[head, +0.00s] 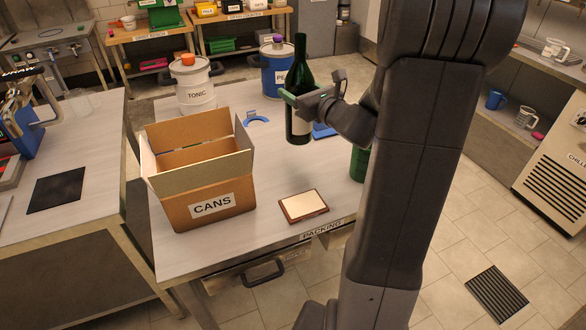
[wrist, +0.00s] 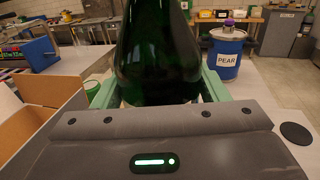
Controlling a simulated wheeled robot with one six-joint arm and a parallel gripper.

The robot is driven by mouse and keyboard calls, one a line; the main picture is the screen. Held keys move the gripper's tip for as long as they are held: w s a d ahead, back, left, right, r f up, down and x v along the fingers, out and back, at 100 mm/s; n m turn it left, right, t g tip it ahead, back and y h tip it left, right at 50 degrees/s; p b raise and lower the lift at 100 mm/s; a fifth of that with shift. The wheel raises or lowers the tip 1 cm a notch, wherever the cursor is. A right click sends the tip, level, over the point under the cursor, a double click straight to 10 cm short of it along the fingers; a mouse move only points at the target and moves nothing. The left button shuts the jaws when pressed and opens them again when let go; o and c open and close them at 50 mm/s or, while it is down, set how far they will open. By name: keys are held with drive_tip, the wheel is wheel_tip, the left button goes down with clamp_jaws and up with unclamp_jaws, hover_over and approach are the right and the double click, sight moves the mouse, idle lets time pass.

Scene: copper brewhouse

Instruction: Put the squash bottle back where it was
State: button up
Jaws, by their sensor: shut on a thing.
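A dark green glass bottle (head: 300,60) with a long neck and a pale label low on its body stands upright over the packing table (head: 250,220). My gripper (head: 299,101) is shut on its body. In the wrist view the bottle (wrist: 158,50) fills the middle, between the green fingers of my gripper (wrist: 158,92). The label's words cannot be read, so I cannot confirm that it is the squash bottle. I cannot tell whether its base touches the table.
An open cardboard box marked CANS (head: 212,206), a white TONIC tub (head: 196,95) and a blue PEAR tub (head: 280,75) stand on the table. A small tan-topped tray (head: 303,206) lies at the front. A green container (head: 359,164) is partly behind my arm.

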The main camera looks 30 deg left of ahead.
sight(299, 125)
drive_tip(key=shift+a+f+b, duration=0.1)
drive_tip(key=shift+f+b, duration=0.4)
drive_tip(key=shift+f, duration=4.7)
drive_tip(key=shift+f, duration=0.2)
drive_tip(key=o, duration=1.7)
drive_tip(key=shift+r, duration=0.15)
drive_tip(key=b+v, duration=0.1)
drive_tip(key=v, duration=1.1)
